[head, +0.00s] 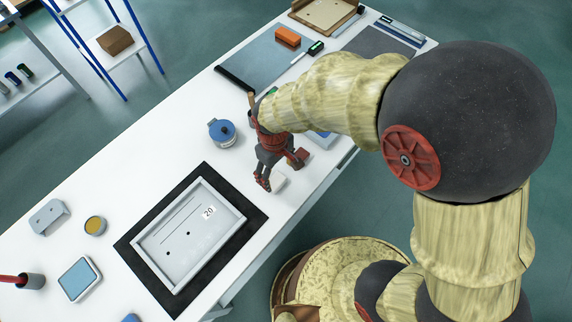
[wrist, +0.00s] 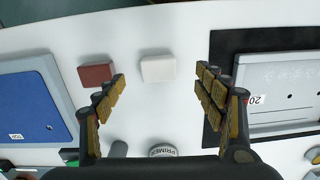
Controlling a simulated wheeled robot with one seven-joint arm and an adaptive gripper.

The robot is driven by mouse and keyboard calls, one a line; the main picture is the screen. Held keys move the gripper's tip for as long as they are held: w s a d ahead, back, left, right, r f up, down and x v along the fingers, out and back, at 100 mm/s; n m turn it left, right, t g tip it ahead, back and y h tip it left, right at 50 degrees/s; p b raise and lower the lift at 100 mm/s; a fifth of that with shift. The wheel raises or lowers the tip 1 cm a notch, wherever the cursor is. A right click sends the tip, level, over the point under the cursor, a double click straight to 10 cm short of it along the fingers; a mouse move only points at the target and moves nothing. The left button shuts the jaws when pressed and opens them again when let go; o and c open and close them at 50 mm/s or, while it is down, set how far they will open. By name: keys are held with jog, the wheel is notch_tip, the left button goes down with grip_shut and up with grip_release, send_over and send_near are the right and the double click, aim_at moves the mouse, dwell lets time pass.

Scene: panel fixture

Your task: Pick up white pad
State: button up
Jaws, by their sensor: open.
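The white pad (wrist: 158,68) is a small white block lying on the white table. In the wrist view it sits ahead of and between the fingers of my gripper (wrist: 162,92), which is open and empty. In the head view the white pad (head: 279,180) is just right of the fingertips of my gripper (head: 275,172). I see no contact between the fingers and the pad.
A dark red block (wrist: 96,75) lies left of the pad, near the left finger; it also shows in the head view (head: 300,157). A grey panel tray (head: 188,236) marked 20 lies on a black mat (head: 137,245). A blue-lidded jar (head: 222,132) stands nearby.

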aim_at(276, 180)
jog(key=shift+w+a+r, duration=0.1)
jog(key=shift+w, duration=0.5)
jog(key=shift+s+a+f+n+b, duration=0.15)
jog(key=shift+f+n+b, duration=0.2)
jog(key=shift+f, duration=1)
notch_tip(276, 180, down, 5)
jog(key=shift+a+f+b, duration=0.1)
jog(key=shift+a+b, duration=0.05)
jog(key=shift+b, duration=0.85)
jog(key=shift+c, duration=0.4)
jog(key=c, duration=1)
